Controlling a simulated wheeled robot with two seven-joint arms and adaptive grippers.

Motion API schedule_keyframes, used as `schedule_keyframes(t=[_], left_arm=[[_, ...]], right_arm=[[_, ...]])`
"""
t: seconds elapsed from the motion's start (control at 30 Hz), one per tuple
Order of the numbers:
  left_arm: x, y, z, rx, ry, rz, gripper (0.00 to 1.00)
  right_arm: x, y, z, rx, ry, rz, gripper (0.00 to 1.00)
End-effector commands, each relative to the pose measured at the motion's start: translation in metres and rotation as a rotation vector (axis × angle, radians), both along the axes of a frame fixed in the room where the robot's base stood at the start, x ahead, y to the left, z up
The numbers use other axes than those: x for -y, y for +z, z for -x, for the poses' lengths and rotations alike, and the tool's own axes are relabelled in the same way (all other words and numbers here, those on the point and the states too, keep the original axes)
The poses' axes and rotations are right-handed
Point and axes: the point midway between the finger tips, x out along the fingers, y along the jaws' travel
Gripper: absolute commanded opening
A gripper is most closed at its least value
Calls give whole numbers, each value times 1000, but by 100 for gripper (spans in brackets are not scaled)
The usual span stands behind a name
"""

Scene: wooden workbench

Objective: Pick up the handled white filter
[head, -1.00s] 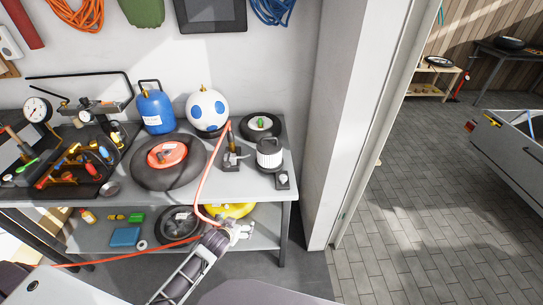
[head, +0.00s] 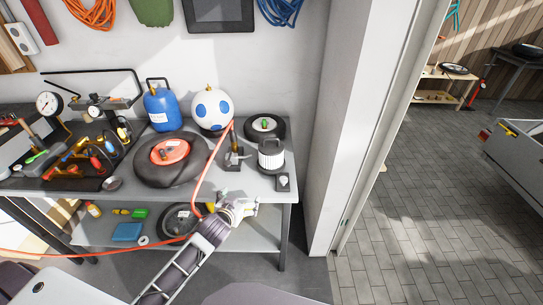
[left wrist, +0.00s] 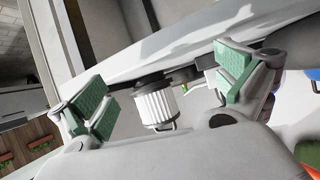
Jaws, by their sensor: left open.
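The handled white filter (head: 270,156) is a ribbed white cylinder with a dark top and handle, upright near the right end of the bench top. In the left wrist view the filter (left wrist: 157,106) shows between and beyond the fingers, with its wire handle visible. My left gripper (head: 250,207) is below and in front of the filter, by the bench's front edge, apart from it. Its green-padded fingers (left wrist: 165,86) are wide open, with nothing between them. My right gripper is not in view.
A small dark block with a pale knob (head: 283,182) stands in front of the filter. A wheel (head: 265,126) lies behind it. A tool on a dark base (head: 233,160) and a red hose (head: 208,172) are to its left. The lower shelf (head: 262,239) holds several things.

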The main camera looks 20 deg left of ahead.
Motion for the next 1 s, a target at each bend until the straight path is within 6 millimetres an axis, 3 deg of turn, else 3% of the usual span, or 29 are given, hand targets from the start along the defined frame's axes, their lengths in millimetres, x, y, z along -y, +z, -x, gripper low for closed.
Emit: schedule_keyframes(t=[0.47, 0.7, 1.0], left_arm=[[2, 42, -44, 242, -91, 46, 100], [8, 69, -64, 378, -189, 86, 100], [16, 90, -75, 473, -296, 125, 100]], right_arm=[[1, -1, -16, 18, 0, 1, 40], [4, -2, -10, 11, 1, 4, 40], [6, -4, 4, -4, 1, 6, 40]])
